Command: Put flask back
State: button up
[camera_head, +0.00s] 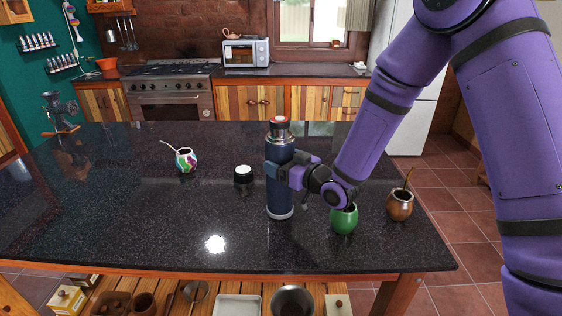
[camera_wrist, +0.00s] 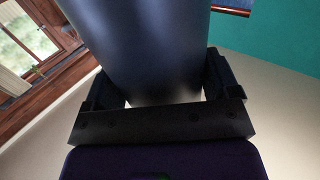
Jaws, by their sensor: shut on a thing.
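The flask (camera_head: 279,196) is a tall dark blue cylinder with a silver neck and a red ring at its top. It is upright over the dark speckled counter (camera_head: 120,215). I cannot tell whether its base touches the counter. My gripper (camera_head: 279,170) is shut on the flask's upper body, coming from the right. In the wrist view, the flask's blue side (camera_wrist: 150,45) fills the space between my two fingers (camera_wrist: 165,92). A black cup-like lid (camera_head: 243,175) with a pale top stands on the counter just left of the flask.
A green gourd cup (camera_head: 344,220) stands right of the flask, close under my arm. A brown gourd cup (camera_head: 400,205) is farther right. A multicoloured cup (camera_head: 186,160) and a metal grinder (camera_head: 60,108) are to the left. The counter's front left is clear.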

jog(key=o, duration=1.7)
jog(key=shift+f, duration=0.15)
jog(key=shift+s+d, duration=0.1)
jog(key=v, duration=1.1)
jog(key=shift+s+d, duration=0.25)
jog(key=shift+s, duration=0.05)
